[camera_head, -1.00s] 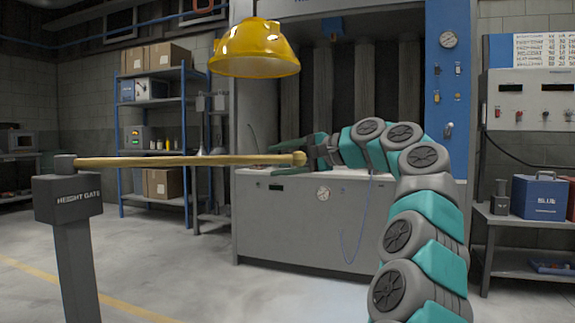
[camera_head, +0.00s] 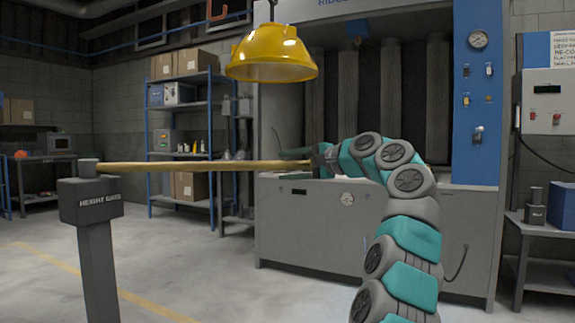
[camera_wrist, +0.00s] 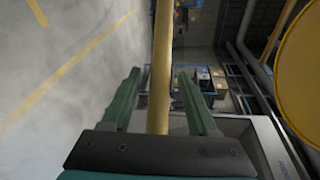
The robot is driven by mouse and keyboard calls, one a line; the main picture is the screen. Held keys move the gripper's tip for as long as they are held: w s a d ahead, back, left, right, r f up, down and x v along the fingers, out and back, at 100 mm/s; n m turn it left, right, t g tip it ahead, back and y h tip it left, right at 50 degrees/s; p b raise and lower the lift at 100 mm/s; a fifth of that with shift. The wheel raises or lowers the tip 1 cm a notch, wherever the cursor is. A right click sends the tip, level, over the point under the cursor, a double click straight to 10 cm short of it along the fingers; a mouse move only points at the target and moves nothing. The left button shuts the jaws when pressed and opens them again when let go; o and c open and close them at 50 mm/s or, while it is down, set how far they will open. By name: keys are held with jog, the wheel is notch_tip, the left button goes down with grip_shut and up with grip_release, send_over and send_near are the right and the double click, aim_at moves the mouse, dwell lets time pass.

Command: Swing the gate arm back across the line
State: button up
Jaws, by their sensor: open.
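The gate arm (camera_head: 200,167) is a long yellow rod, roughly level, reaching right from the top of the dark grey post marked HEIGHT GATE (camera_head: 90,202). My gripper (camera_head: 297,160) is at the rod's right-hand end. In the wrist view the rod (camera_wrist: 161,60) runs between the two green fingers of my gripper (camera_wrist: 159,74). The fingers are open, with a visible gap on each side of the rod. The rod's tip is hidden at my gripper in the head view.
A yellow hood (camera_head: 272,58) hangs above the rod; it also shows at the right in the wrist view (camera_wrist: 302,65). A grey cabinet (camera_head: 310,225) stands behind my arm. Blue shelving (camera_head: 183,140) with boxes is behind the rod. The floor (camera_head: 215,285) around the post is clear.

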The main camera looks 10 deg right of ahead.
jog(key=shift+w+a, duration=0.1)
jog(key=shift+w, duration=0.05)
grip_shut()
dwell(0.5)
jog(key=shift+f, duration=0.1)
dwell(0.8)
